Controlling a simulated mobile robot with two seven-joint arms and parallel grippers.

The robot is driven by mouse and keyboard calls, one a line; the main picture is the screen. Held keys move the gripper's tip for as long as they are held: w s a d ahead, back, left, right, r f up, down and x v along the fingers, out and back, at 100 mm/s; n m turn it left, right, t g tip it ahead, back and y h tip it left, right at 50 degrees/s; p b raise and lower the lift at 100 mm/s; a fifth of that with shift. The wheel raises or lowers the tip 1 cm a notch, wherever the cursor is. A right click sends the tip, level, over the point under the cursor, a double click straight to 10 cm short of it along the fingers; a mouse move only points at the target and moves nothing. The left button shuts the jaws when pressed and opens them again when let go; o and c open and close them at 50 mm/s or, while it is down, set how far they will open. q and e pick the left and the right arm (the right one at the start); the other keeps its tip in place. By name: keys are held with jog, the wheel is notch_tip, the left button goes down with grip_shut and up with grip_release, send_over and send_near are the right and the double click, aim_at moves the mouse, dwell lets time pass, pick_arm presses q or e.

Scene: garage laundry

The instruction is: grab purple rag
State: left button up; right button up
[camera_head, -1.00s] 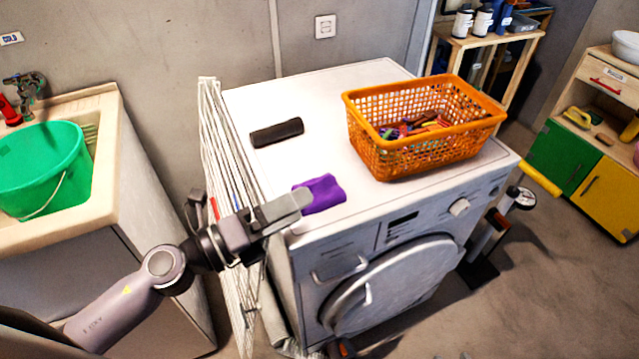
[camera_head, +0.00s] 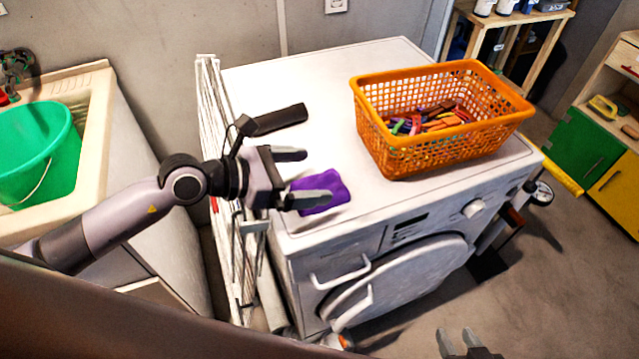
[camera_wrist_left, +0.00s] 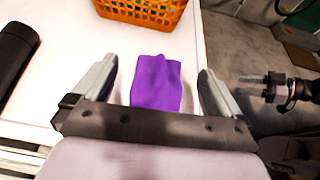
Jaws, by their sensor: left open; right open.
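The purple rag (camera_head: 325,184) lies folded on the front left part of the white washing machine's top. It also shows in the left wrist view (camera_wrist_left: 156,82), between the two spread fingers. My left gripper (camera_head: 306,178) is open and empty, at the left edge of the rag, with one finger in front of part of it in the head view. In the left wrist view my left gripper (camera_wrist_left: 158,88) has a finger on each side of the rag; I cannot tell its height above it. My right gripper (camera_head: 468,340) is open at the bottom edge, away from the machine.
An orange basket (camera_head: 440,78) with clothespins stands on the washing machine (camera_head: 340,85), right of the rag. A black cylinder (camera_head: 281,119) lies behind my left gripper. A white drying rack (camera_head: 215,110) leans along the machine's left side. A green bucket (camera_head: 38,150) sits in the sink.

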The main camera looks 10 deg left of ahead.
aim_at(325, 175)
pick_arm(q)
jog(key=shift+p+x, duration=0.3)
jog(key=shift+x, duration=2)
jog(key=shift+s+d+f, duration=0.1)
jog(key=shift+s, duration=0.05)
jog(key=c, duration=1.1)
